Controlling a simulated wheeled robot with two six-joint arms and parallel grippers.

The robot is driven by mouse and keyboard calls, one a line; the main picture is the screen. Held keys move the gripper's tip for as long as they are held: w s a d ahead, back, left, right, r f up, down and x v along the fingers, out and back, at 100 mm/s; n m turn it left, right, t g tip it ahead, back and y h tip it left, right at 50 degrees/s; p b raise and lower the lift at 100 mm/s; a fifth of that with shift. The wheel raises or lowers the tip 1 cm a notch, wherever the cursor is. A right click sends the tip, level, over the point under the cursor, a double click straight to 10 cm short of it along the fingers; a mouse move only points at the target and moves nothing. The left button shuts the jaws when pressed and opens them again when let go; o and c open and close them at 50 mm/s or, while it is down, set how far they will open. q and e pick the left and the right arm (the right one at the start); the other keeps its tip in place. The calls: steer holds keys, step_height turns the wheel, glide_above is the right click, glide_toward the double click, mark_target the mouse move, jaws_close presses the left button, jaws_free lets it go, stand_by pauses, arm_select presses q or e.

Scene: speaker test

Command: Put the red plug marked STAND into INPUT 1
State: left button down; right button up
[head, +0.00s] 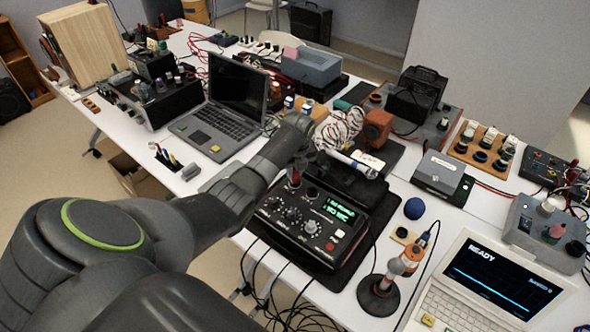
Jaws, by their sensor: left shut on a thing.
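My left gripper (297,167) is over the back left corner of a black mixer-like box (325,238) with knobs and a green-lit display. It is shut on a small red plug (294,179), which shows only in part below the fingers. The plug is close above the box's top near a dark round socket (312,193). I cannot tell whether its tip touches or enters a socket, and its marking and the input labels are too small to read. My right gripper is not in view.
A stand with a round black base (378,296) and orange-white upper part is right of the box. A blue ball (414,208) lies behind it. A cream laptop reading READY (500,285) is at front right. A grey laptop (225,110) and cable clutter fill the back.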

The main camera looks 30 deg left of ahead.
arm_select(q)
steer(key=c, duration=1.2)
jaws_free()
steer(key=shift+s+d+r+p, duration=0.25)
steer(key=shift+d+r+p, duration=0.1)
steer(key=shift+r, duration=2.55)
steer(key=shift+s+d+r+p, duration=0.3)
steer(key=shift+d+r, duration=0.1)
steer(key=shift+r, duration=2.45)
steer(key=shift+s+d+r+p, duration=0.25)
steer(key=shift+d+r, duration=0.1)
steer(key=shift+r, duration=2.55)
steer(key=shift+f, duration=0.1)
